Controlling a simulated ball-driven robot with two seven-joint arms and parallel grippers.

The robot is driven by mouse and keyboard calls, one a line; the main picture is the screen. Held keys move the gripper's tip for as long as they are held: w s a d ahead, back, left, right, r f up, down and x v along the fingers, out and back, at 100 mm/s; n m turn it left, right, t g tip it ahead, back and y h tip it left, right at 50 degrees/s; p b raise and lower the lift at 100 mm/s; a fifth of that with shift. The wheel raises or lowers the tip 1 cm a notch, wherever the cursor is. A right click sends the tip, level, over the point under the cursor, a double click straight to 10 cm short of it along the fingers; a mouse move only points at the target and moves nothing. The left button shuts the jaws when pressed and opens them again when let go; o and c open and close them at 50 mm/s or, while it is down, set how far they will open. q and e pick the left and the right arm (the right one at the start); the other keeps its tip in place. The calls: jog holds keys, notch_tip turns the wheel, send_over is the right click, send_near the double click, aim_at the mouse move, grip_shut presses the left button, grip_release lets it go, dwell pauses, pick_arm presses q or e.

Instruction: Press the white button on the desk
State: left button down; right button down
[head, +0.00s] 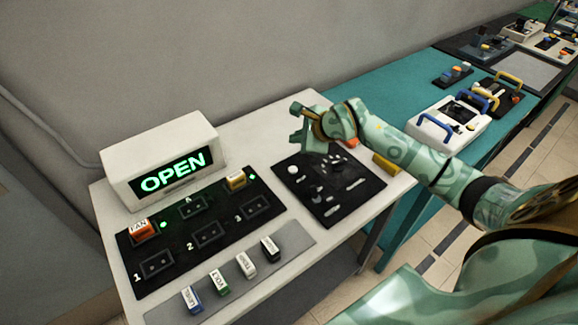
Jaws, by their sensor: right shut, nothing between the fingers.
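The white button (292,170) is a small round white knob near the left edge of a black panel (355,210) on the white desk (262,128). My right gripper (296,138) is shut and empty. It shows just above the white button in the picture, with a visible gap between them. My right arm reaches in from the right, over the far part of the desk. My left gripper is out of view.
A white box with a lit green OPEN sign (175,176) stands at the back left. A black slotted board (170,240) holds labelled blocks, and a grey strip (215,285) has several more. A teal table (395,90) with devices lies beyond.

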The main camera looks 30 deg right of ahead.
aim_at(296, 171)
jog(key=shift+f, duration=0.15)
notch_tip(296, 171, down, 8)
jog(key=b, duration=0.6)
jog(key=shift+f+b, duration=0.3)
dwell(1.7)
jog(key=shift+f, duration=0.35)
